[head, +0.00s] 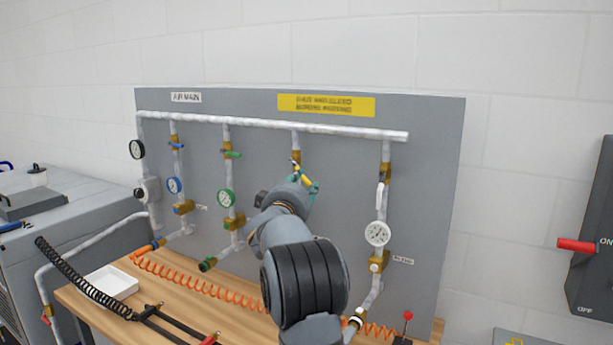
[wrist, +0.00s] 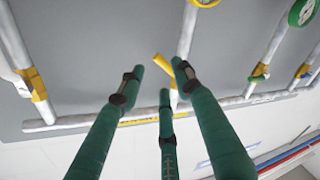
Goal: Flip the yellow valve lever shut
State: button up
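The yellow valve lever (head: 303,174) is on the third drop pipe from the left on the grey panel, below its brass fitting (head: 296,157). In the wrist view the lever (wrist: 163,68) sticks out at a slant to its pipe. My gripper (wrist: 157,78) has three green fingers, spread apart, with the lever showing between their tips. I cannot tell whether any finger touches it. In the head view my gripper (head: 308,184) is at the lever, and my arm hides the lower part of that pipe.
A white header pipe (head: 260,125) runs above. Neighbouring drops carry a blue lever (head: 177,146), a green lever (head: 232,154) and a white-handled valve (head: 380,195). A white gauge (head: 377,234) is to the right. Below, the wooden bench (head: 80,296) holds an orange coiled hose (head: 190,287) and a white tray (head: 111,283).

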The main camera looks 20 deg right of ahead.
aim_at(305, 179)
jog(key=p+x, duration=0.1)
jog(key=x, duration=0.3)
jog(key=shift+w, duration=0.35)
jog(key=shift+w+d+p, duration=0.35)
jog(key=shift+w+d, duration=0.1)
jog(key=c, duration=0.3)
grip_shut()
jog(key=shift+f, duration=0.1)
